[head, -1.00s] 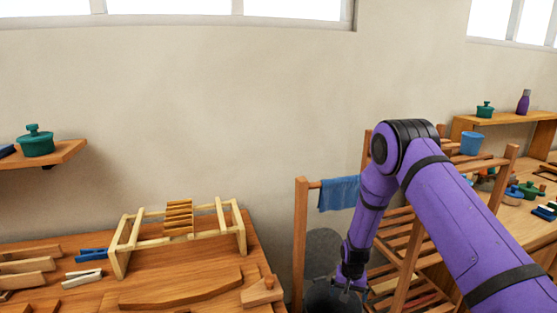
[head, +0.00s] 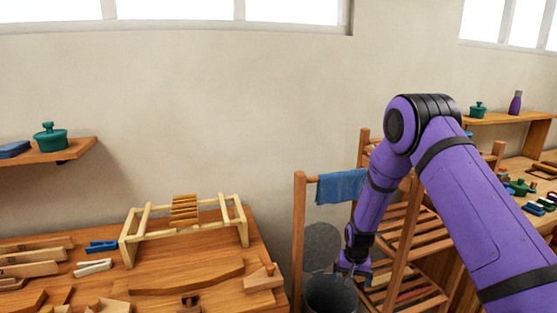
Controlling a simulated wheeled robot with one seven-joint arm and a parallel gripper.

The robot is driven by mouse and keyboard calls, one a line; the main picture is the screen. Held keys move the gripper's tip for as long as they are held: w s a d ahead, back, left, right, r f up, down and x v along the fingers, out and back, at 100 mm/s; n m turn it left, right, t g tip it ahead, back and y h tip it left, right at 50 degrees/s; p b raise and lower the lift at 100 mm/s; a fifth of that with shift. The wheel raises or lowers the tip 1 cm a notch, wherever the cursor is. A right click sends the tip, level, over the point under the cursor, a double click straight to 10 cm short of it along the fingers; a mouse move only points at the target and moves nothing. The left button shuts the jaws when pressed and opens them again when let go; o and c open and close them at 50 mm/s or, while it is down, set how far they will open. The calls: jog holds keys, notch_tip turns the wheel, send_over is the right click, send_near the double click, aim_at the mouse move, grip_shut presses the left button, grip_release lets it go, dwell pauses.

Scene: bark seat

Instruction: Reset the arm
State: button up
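My purple arm reaches in from the lower right and bends down at a black elbow joint. My gripper (head: 352,270) hangs at the lower middle, pointing down, over or in front of the mouth of a dark grey bin (head: 330,296). The fingers are small and dark here. I cannot tell how far apart they are or whether anything is between them.
A wooden rack (head: 402,235) with a blue cloth (head: 341,186) stands close beside my forearm. A wooden workbench (head: 200,262) on the left holds a pale wooden frame (head: 133,252), clamps and wood pieces. A shelf (head: 75,152) holds a green pot (head: 50,137).

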jog(key=s+d+r+t, duration=0.1)
jog(key=s+r, duration=0.3)
jog(key=r, duration=0.8)
jog(key=s+d+r+n+t, duration=0.1)
jog(key=s+r, duration=0.2)
jog(key=r, duration=0.8)
jog(key=s+d+r, duration=0.1)
jog(key=s+r, duration=0.3)
jog(key=r, duration=0.8)
jog(key=s+d+r+t, duration=0.1)
jog(key=s+r, duration=0.3)
jog(key=s, duration=0.5)
jog(key=s+d+r+n+t, duration=0.1)
jog(key=s+r, duration=0.3)
jog(key=s, duration=0.5)
jog(key=s+d+r+n, duration=0.1)
jog(key=s+r, duration=0.3)
jog(key=s, duration=0.5)
jog(key=shift+s+d+r+t, duration=0.2)
jog(key=shift+d+t, duration=0.1)
jog(key=shift+t, duration=0.1)
